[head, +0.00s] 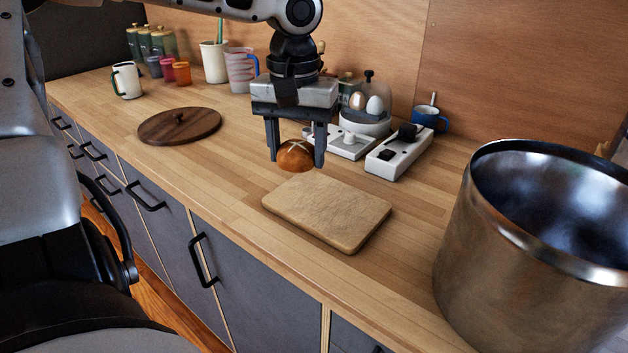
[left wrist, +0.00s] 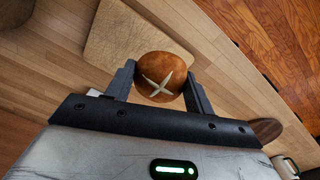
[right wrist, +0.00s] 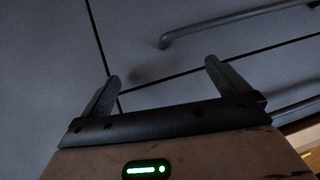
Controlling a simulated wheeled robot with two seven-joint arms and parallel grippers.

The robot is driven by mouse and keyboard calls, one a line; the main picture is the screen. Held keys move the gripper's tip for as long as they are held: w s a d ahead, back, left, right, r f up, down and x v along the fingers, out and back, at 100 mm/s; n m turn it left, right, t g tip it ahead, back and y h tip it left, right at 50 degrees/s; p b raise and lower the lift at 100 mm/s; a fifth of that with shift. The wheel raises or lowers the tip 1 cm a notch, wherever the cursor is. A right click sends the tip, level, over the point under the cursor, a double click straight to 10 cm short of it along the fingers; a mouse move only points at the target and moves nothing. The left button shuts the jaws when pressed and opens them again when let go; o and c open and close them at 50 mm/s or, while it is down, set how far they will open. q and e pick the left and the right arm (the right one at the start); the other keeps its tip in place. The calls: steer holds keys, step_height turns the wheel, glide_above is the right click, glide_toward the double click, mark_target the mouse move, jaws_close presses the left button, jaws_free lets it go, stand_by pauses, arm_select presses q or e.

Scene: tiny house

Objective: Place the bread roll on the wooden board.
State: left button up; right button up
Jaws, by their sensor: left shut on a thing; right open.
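The bread roll (head: 295,156) is round and brown with a pale cross cut on top. My left gripper (head: 295,157) points down and is shut on it, with one finger on each side. The roll also shows between the fingers in the left wrist view (left wrist: 160,78). The wooden board (head: 328,211) lies flat on the counter, just in front of the roll in the head view, and its top is bare. It also shows in the left wrist view (left wrist: 128,32). My right gripper (right wrist: 162,82) is open and empty, facing grey cabinet fronts.
A large metal pot (head: 535,260) stands right of the board. White power strips (head: 400,152) and an egg holder (head: 366,122) are behind it. A round dark wooden lid (head: 180,126) lies to the left. Cups (head: 127,80) stand farther back.

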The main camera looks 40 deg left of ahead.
arm_select(q)
glide_above(313, 196)
steer(key=s, duration=0.1)
step_height(313, 196, down, 5)
steer(key=shift+d+r, duration=0.1)
steer(key=shift+r, duration=0.05)
steer(key=shift+w+f, duration=0.4)
steer(key=shift+f, duration=0.05)
steer(key=shift+w+f+b, duration=0.2)
steer(key=shift+f+b, duration=0.2)
steer(key=shift+f, duration=1.25)
arm_select(e)
steer(key=shift+a+f, duration=0.1)
arm_select(q)
steer(key=shift+f, duration=0.1)
steer(key=shift+f, duration=0.15)
steer(key=o, duration=1)
steer(key=shift+c, duration=0.2)
